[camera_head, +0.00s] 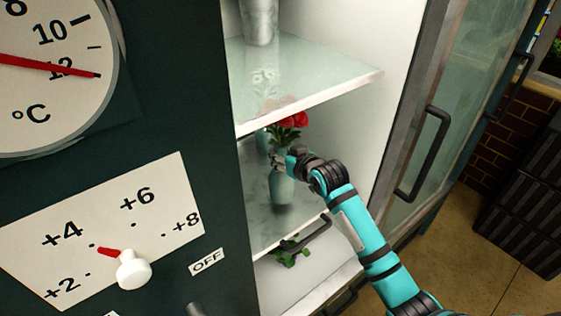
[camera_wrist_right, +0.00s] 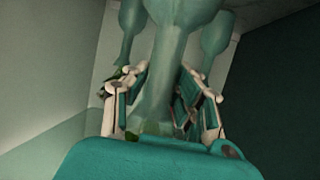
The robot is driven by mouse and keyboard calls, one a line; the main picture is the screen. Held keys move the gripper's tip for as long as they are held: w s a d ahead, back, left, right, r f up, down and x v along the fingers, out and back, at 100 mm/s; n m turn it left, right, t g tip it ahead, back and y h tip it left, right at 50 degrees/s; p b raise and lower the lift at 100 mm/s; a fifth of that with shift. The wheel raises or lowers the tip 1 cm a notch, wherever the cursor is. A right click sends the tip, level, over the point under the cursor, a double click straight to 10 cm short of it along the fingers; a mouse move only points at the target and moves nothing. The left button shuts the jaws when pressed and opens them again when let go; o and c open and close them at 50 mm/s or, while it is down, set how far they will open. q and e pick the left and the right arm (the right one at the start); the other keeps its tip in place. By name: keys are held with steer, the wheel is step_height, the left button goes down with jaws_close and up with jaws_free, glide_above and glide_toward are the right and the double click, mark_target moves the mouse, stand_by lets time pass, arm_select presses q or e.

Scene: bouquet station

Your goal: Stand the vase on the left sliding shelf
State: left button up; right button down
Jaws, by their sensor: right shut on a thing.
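A pale green vase (camera_head: 283,188) with red flowers (camera_head: 290,121) and green leaves is inside the open cabinet, over a lower glass shelf (camera_head: 262,232). My right gripper (camera_head: 284,162) reaches in from the right and is shut on this vase at its upper part. In the right wrist view the vase (camera_wrist_right: 160,60) passes between the fingers of the right gripper (camera_wrist_right: 163,98). I cannot tell whether the vase base touches the shelf. My left gripper is not in view.
An upper glass shelf (camera_head: 305,80) lies just above the flowers and bears a grey metal container (camera_head: 260,22). A dark handle (camera_head: 307,234) is at the lower shelf's front. Green leaves (camera_head: 288,254) show below it. The glass door (camera_head: 425,120) stands open to the right.

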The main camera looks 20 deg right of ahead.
steer(key=shift+w+r, duration=0.15)
steer(key=shift+w, duration=0.2)
steer(key=shift+f+p, duration=0.45)
steer(key=shift+f, duration=1.3)
steer(key=c, duration=1.1)
jaws_free()
steer(key=shift+s+f, duration=0.15)
steer(key=shift+s, duration=0.05)
steer(key=b+v, duration=0.1)
steer(key=v, duration=1.1)
